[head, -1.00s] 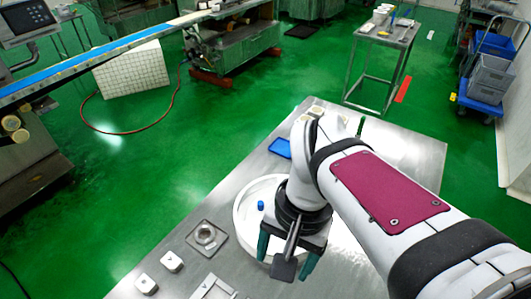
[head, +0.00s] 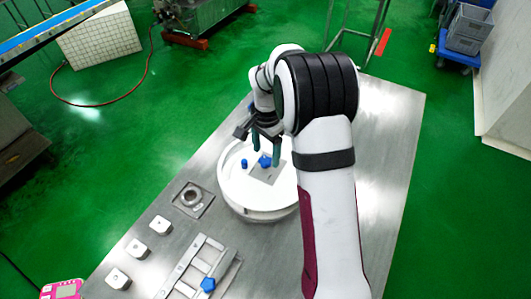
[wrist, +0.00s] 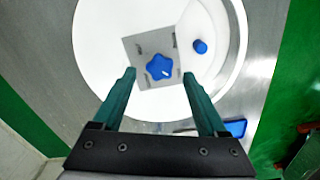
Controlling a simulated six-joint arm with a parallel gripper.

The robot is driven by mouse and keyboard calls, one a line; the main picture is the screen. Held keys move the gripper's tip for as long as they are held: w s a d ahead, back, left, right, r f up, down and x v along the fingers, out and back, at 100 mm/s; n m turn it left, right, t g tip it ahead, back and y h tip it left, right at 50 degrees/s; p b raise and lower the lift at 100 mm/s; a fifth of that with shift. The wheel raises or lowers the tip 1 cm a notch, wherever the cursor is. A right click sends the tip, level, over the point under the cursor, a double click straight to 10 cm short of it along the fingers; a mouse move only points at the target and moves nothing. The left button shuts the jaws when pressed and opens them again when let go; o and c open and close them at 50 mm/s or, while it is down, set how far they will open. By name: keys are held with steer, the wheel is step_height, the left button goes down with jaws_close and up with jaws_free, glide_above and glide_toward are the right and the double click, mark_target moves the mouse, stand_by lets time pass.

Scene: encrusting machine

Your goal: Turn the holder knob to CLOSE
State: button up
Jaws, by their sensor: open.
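A blue star-shaped knob (head: 265,161) sits on a square grey plate (head: 269,174) on the white round disc (head: 232,190). In the wrist view the knob (wrist: 159,67) has a short white mark towards its lower right, and the plate (wrist: 146,46) carries small labels too small to read. My gripper (wrist: 160,75) is open, with one teal finger on each side of the knob in that view. In the head view my gripper (head: 266,154) is over the disc by the knob. I cannot tell how high the fingertips are; no contact shows.
A small blue peg (head: 244,163) stands on the disc beside the plate. The table's right part is bare.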

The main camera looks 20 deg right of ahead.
steer(key=shift+f, duration=0.9)
jaws_close()
steer(key=shift+r, duration=0.1)
stand_by(0.7)
